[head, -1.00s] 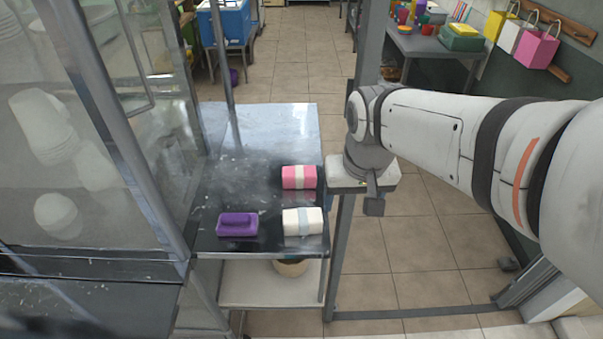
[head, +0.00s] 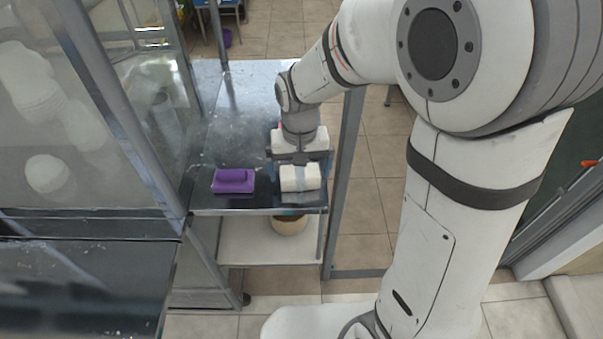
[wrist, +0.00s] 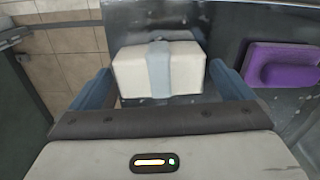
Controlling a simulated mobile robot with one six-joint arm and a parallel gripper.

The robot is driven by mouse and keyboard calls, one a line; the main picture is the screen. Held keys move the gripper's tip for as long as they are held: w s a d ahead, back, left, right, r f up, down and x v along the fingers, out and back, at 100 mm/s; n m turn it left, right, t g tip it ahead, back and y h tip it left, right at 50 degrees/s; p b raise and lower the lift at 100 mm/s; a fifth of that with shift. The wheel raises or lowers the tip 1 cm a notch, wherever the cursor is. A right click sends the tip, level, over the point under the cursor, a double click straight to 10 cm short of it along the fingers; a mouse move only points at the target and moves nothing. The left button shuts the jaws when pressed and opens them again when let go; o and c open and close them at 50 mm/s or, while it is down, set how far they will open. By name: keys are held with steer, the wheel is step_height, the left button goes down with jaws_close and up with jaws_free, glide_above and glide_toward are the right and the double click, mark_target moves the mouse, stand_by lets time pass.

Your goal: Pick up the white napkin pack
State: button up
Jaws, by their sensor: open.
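The white napkin pack (head: 300,178), with a pale blue-grey band around its middle, lies on the dark metal table near its front edge. It also shows in the wrist view (wrist: 185,70), close ahead of the jaws. My gripper (wrist: 160,88) is open, with one blue finger toward each side of the pack's near end. In the head view my gripper (head: 300,160) is just behind the pack. I cannot tell whether the fingers touch it.
A purple tray-like item (head: 233,181) lies left of the pack on the table (head: 240,125), and shows in the wrist view (wrist: 283,66). A glass-sided cabinet (head: 85,130) stands at the left. A pot (head: 289,225) sits on the shelf below.

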steer(key=shift+f, duration=0.7)
steer(key=shift+c, duration=0.4)
steer(key=c, duration=0.8)
